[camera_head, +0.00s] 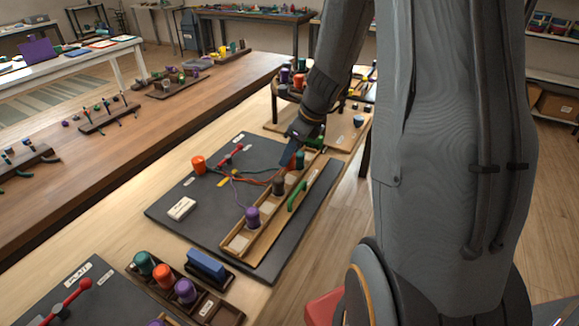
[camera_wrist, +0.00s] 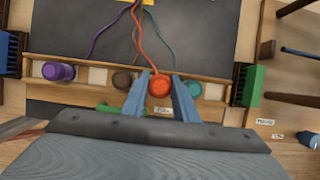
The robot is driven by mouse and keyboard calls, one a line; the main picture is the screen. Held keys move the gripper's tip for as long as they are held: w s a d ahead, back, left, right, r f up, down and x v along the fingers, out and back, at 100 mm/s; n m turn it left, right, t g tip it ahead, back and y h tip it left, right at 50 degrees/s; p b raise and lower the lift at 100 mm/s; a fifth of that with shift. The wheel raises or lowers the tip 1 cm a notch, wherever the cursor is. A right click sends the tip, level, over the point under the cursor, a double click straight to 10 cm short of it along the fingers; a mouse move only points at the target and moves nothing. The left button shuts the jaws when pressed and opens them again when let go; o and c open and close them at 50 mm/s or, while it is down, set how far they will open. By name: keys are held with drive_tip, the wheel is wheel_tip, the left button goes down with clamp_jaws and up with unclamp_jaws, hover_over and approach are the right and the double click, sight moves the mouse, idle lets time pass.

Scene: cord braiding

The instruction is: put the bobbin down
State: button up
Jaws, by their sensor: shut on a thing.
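My gripper (camera_wrist: 162,85) is shut on an orange bobbin (camera_wrist: 159,86) in the wrist view, one finger on each side. An orange cord runs from the bobbin up the picture. It is over a wooden rack (camera_wrist: 85,86) with pale square seats; I cannot tell whether it touches. A brown bobbin (camera_wrist: 123,80) and a purple bobbin (camera_wrist: 58,72) stand left of it, a teal bobbin (camera_wrist: 193,88) close on its right. In the head view my gripper (camera_head: 291,158) reaches the rack (camera_head: 262,236), where purple (camera_head: 252,217) and brown (camera_head: 278,186) bobbins stand; the held bobbin is not clear there.
A green handle (camera_head: 297,196) lies along the rack. A tray of bobbins (camera_head: 190,294) stands at the front.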

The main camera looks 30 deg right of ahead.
sight(290, 165)
drive_tip(key=shift+f, duration=1.9)
drive_tip(key=shift+f+b, duration=0.1)
drive_tip(key=shift+b, duration=0.25)
drive_tip(key=shift+f, duration=0.25)
drive_tip(key=o, duration=1.1)
drive_tip(key=shift+c, duration=0.2)
drive_tip(key=shift+r, duration=0.1)
